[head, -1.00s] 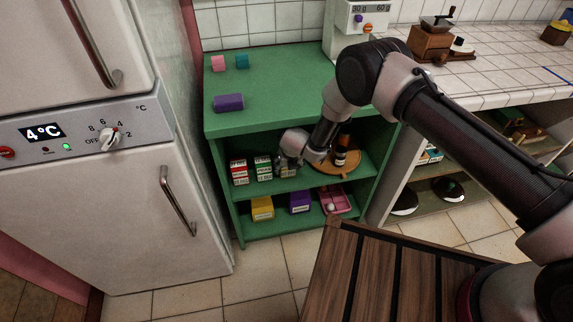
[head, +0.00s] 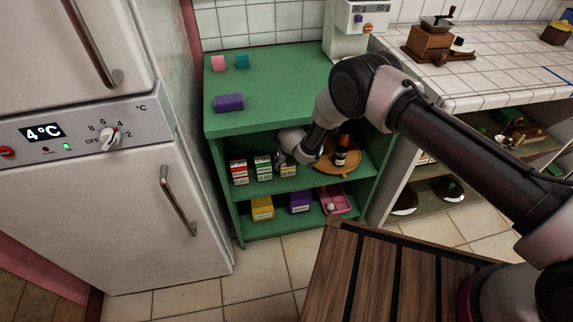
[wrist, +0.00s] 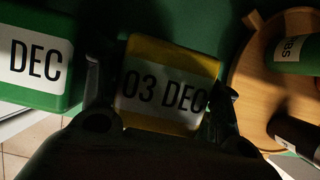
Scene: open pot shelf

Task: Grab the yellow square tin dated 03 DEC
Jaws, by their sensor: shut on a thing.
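The yellow square tin (wrist: 172,58) shows in the wrist view with a white label reading "03 DEC". My gripper (wrist: 160,100) has one finger on each side of it and is shut on it. In the head view my gripper (head: 297,150) reaches into the upper compartment of the green shelf. The tin (head: 288,171) shows there below the gripper, partly covered by it. I cannot tell whether it touches the shelf board.
A green tin (wrist: 35,62) stands close on the left, with a red tin (head: 239,171) beyond it. A round wooden tray (head: 350,171) with bottles is on the right. Yellow (head: 262,208) and purple (head: 300,202) boxes sit below. The green shelf top (head: 285,85) hangs over the compartment.

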